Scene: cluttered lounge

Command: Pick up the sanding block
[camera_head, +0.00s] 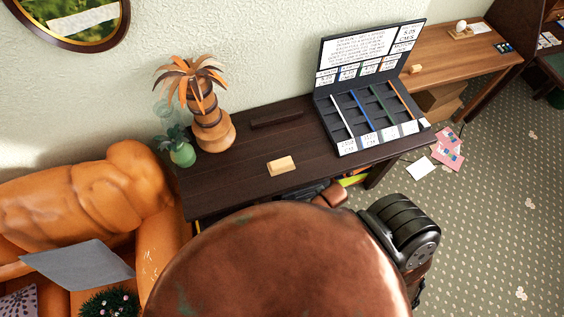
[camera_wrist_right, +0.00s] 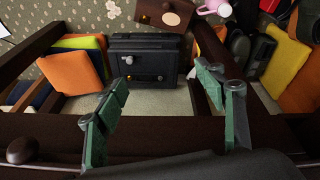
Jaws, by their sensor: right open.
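A small pale tan block (camera_head: 282,166), which looks like the sanding block, lies flat on the dark wooden desk (camera_head: 235,185), close to its front edge. My right gripper (camera_wrist_right: 165,108) shows in the right wrist view with its green-padded fingers spread wide and nothing between them. It faces the space around a dark wooden frame, and the block is not visible there. In the head view I cannot make out the right fingertips. My left gripper is not in view.
A palm-shaped wooden ornament (camera_head: 208,115), a green plant pot (camera_head: 182,153), a dark bar (camera_head: 276,119) and an open display case (camera_head: 370,105) stand around the block. The wrist view shows a black safe (camera_wrist_right: 145,62) and an orange folder (camera_wrist_right: 70,80).

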